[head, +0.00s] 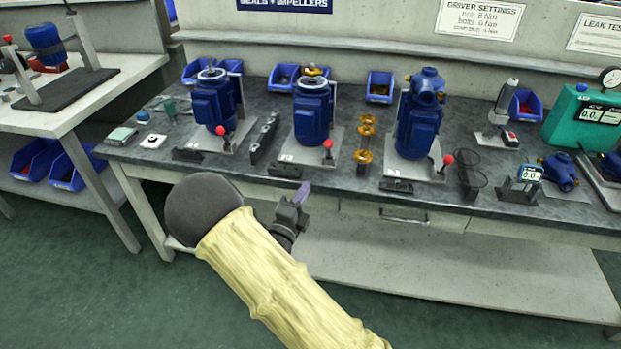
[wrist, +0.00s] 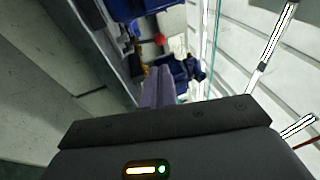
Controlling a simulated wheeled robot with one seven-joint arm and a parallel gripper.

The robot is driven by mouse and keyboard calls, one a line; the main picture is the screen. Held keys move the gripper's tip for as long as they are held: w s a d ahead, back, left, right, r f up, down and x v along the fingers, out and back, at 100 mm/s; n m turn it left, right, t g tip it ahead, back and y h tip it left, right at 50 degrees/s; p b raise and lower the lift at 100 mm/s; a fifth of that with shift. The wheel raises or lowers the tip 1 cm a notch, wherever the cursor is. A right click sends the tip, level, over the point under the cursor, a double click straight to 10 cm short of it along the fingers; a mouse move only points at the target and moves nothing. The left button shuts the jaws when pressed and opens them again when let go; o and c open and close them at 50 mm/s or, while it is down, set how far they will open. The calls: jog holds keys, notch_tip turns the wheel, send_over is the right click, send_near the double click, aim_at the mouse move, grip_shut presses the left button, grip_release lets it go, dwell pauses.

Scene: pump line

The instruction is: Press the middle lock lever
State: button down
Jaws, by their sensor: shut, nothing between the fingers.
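Three blue pumps stand in a row on the bench, each on a grey plate with a red-knobbed lever. The middle lock lever (head: 328,149) is upright at the front right of the middle pump (head: 312,110). The left lever (head: 220,133) and right lever (head: 446,162) stand beside their pumps. My gripper (head: 301,192) is shut and empty, in front of the bench edge, below and left of the middle lever and apart from it. In the wrist view, the purple fingertips (wrist: 158,84) are together, and one red knob (wrist: 159,39) shows beyond them; I cannot tell which lever it is.
Brass impellers (head: 365,140) stand right of the middle pump. Dark slotted blocks (head: 285,170) lie along the bench's front edge. A digital gauge (head: 525,180) and a green tester (head: 582,118) are at the right. The floor (head: 90,290) in front is clear.

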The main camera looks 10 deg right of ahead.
aim_at(327, 147)
jog(key=x, duration=1.3)
jog(key=shift+d+r, duration=0.1)
